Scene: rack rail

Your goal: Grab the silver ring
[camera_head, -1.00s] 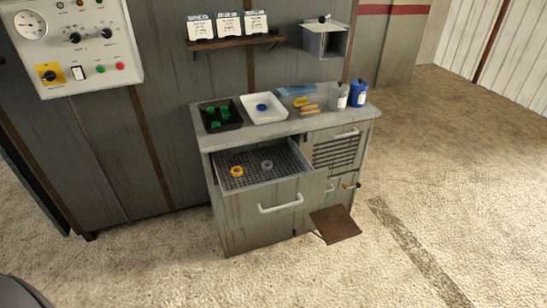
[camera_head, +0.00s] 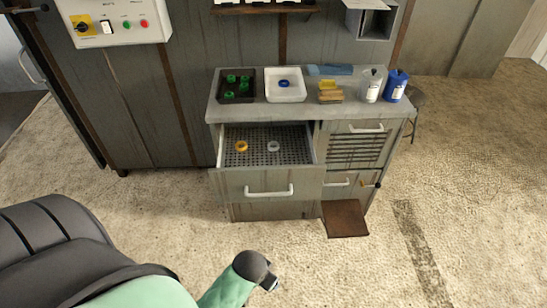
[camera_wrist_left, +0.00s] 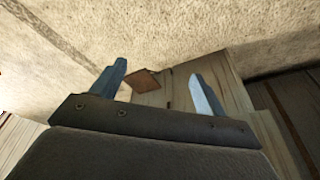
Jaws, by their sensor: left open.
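The silver ring (camera_head: 273,147) lies on the perforated floor of the open drawer (camera_head: 260,181), right of a yellow ring (camera_head: 241,146). My left gripper (camera_wrist_left: 158,85) shows in the left wrist view with its two blue-grey fingers spread apart and nothing between them. The ring does not show in that view. In the head view, a green and dark arm part of mine is at the bottom centre, well short of the drawer. I see no right gripper.
A brown flap (camera_head: 344,217) sticks out low at the right. The floor in front is clear.

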